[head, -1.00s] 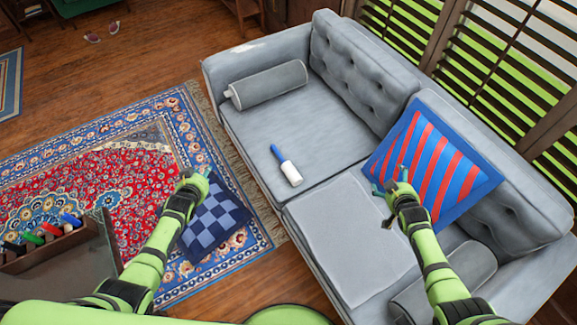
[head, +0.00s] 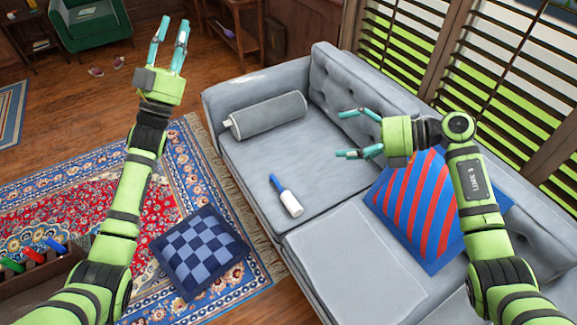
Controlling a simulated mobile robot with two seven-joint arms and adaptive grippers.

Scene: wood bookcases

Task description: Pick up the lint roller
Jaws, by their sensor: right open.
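The lint roller (head: 287,197) has a blue handle and a white roll. It lies on the grey sofa's far seat cushion, near its front edge. My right gripper (head: 342,134) is open and empty, with its fingers pointing left above the sofa. In the picture it is up and to the right of the lint roller, apart from it. My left gripper (head: 170,36) is raised at the upper left, over the floor and far from the roller. Its two fingers are spread with nothing between them.
The grey sofa (head: 245,160) carries a grey bolster (head: 268,115) and a red-and-blue striped pillow (head: 425,212). A blue checkered pillow (head: 199,250) lies on the patterned rug (head: 105,200). A box with coloured items (head: 35,275) is at lower left. The seat around the roller is clear.

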